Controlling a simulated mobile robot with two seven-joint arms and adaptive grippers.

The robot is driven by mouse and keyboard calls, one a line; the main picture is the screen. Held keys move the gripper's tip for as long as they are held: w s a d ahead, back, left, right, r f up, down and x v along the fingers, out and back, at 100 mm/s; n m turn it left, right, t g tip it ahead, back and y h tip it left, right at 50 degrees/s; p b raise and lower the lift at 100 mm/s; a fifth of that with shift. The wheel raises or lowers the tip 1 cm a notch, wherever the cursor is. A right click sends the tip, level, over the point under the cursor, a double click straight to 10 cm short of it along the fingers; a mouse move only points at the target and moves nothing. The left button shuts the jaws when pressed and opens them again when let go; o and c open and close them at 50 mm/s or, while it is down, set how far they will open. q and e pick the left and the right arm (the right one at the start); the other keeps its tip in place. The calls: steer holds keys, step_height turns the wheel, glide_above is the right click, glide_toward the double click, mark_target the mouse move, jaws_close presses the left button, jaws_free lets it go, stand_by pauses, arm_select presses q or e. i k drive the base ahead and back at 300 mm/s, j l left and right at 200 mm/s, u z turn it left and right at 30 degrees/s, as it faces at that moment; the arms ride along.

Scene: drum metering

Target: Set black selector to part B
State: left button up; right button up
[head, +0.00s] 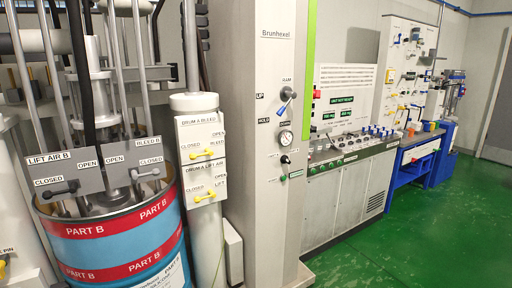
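A small black knob (285,159), which looks like the black selector, sits on the pale front of the Brunhexel column (270,80), below a round gauge (286,138). It has small labels on both sides; they are too small to read, and I cannot tell which way the knob points. A blue drum (125,245) with red PART B bands stands at the lower left. Neither of my grippers is in the head view.
A lever (286,103) marked UP, HOLD and DOWN is above the gauge. A green button (283,178) is below the knob. Yellow valve handles (207,154) are on the white post. Grey cabinets (345,200) stand right of the column. The green floor (430,235) is clear at right.

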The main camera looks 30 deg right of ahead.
mark_target(284, 159)
steer(key=z, duration=1.25)
